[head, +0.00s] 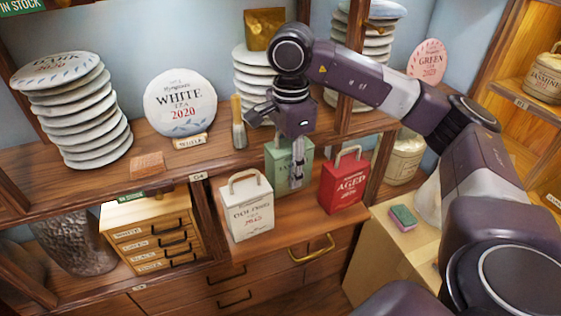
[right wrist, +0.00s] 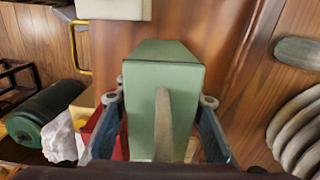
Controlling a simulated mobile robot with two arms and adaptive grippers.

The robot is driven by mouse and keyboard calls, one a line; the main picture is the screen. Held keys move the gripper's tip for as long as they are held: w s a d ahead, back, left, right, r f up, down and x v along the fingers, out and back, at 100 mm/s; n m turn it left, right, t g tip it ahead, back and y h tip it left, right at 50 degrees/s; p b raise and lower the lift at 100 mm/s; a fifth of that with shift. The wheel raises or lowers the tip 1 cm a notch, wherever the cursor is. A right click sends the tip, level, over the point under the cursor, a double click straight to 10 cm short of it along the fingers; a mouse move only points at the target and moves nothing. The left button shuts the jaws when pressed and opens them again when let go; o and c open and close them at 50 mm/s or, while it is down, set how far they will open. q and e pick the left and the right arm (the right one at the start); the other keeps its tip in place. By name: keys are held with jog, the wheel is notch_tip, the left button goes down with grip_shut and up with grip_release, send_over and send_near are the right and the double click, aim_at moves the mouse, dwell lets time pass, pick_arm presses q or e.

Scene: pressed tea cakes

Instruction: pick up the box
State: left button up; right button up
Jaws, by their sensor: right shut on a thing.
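The green box (head: 283,178) is upright between a white box (head: 246,208) and a red box (head: 343,182), slightly behind them, on the wooden counter. My right gripper (head: 297,168) comes down over the green box from above. In the right wrist view, its fingers (right wrist: 160,108) are shut on both sides of the green box (right wrist: 170,75), whose handle runs up the middle. I cannot tell whether its base touches the counter. In that view, part of the red box (right wrist: 103,132) shows by the left finger, and the white box (right wrist: 113,8) is at the top. My left gripper is out of view.
Stacked wrapped tea cakes (head: 72,110) and a white cake (head: 180,103) stand on the shelf behind. A wooden post (head: 383,160) rises just right of the red box. A small drawer chest (head: 152,235) stands at left. A sponge (head: 403,216) lies at right.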

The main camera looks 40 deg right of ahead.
jog(key=s+a, duration=0.1)
jog(key=s, duration=0.3)
jog(key=s+a+b, duration=0.1)
jog(key=s, duration=0.2)
jog(key=s+a+b, duration=0.1)
jog(key=s, duration=0.3)
jog(key=shift+s, duration=0.3)
dwell(0.4)
